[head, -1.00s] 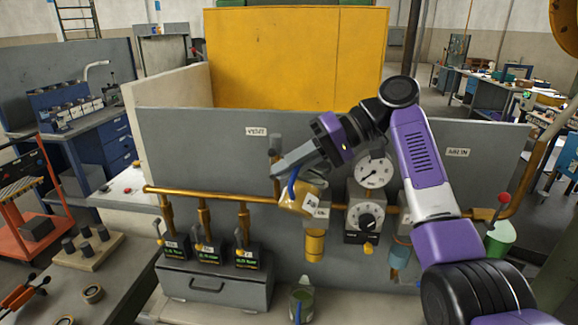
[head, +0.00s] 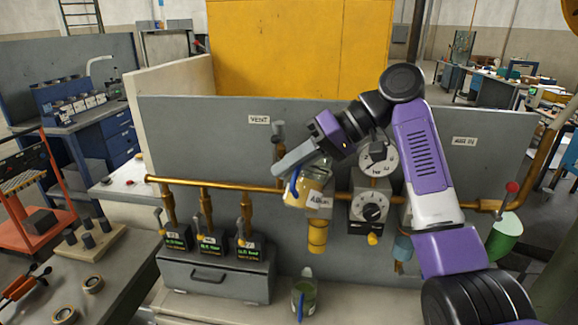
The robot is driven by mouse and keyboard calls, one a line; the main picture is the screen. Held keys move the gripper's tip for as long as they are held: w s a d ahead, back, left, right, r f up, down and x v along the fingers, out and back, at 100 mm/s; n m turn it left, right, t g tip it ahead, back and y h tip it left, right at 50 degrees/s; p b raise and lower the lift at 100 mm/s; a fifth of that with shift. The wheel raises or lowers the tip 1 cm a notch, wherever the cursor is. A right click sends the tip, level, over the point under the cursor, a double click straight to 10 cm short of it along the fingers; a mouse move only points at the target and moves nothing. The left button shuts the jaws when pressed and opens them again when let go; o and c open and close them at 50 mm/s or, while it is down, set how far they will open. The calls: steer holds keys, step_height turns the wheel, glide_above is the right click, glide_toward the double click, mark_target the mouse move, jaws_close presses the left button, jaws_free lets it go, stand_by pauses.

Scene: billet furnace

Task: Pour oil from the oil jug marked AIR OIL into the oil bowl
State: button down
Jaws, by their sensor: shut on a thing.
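My gripper (head: 284,168) is shut on the blue handle (head: 294,181) of a jug with amber contents (head: 312,180). The jug's white label (head: 319,201) starts with "AI"; the rest is too small to read surely. The jug is close to upright, in front of the pipework. An amber bowl (head: 317,236) hangs under the pipe, just below the jug in the picture. It looks like the oil bowl, but its top is hidden behind the jug. I cannot tell whether the two touch, and no stream of oil shows.
A green-filled jug (head: 304,300) with a blue handle stands on the bench below. A dial gauge (head: 378,160) and a regulator box (head: 369,212) are close to the right. A bluish bowl (head: 402,248) hangs further right. Several valves (head: 208,245) stand left, under the brass pipe (head: 225,188).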

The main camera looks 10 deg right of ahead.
mark_target(288, 199)
steer(key=shift+s+a+f+n+t+h+b, duration=0.15)
steer(key=shift+f+n+t+h+b, duration=0.4)
steer(key=shift+f+b, duration=0.75)
steer(key=shift+r, duration=0.1)
steer(key=shift+f+t+h+b, duration=0.35)
steer(key=shift+f+b, duration=0.45)
steer(key=shift+b, duration=0.15)
steer(key=shift+f+n+t+h+b, duration=0.3)
steer(key=shift+f+n+t+b, duration=0.1)
steer(key=shift+f+b, duration=0.15)
